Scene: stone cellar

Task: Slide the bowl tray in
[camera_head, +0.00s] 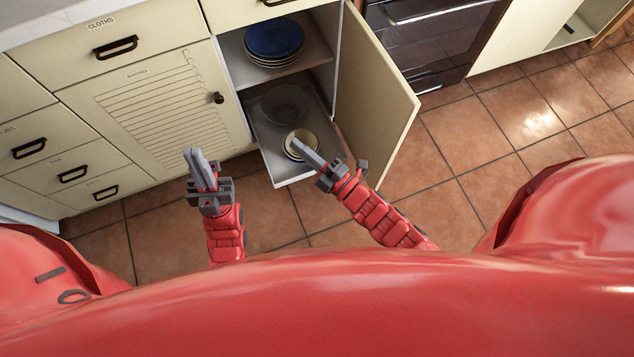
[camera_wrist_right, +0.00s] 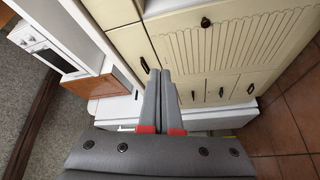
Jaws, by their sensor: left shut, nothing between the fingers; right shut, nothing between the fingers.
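The bowl tray (camera_head: 264,146) is a grey-white pull-out at the bottom of the open cabinet, and its front sticks out past the cabinet face. A cream bowl (camera_head: 290,152) stands near its front and a dark, see-through bowl (camera_head: 284,104) stands further back. My right gripper (camera_head: 294,143) is shut and empty; in the head view its fingertips overlap the cream bowl, and I cannot tell whether they touch it. It also shows shut in the right wrist view (camera_wrist_right: 160,73). My left gripper (camera_head: 192,153) is shut and empty, left of the tray, before the louvred door.
The cabinet door (camera_head: 378,100) stands open to the right of the tray. Blue plates (camera_head: 274,38) are stacked on the shelf above. A louvred door (camera_head: 155,108) and drawers (camera_head: 70,172) are shut on the left. Tiled floor (camera_head: 490,130) is clear at right.

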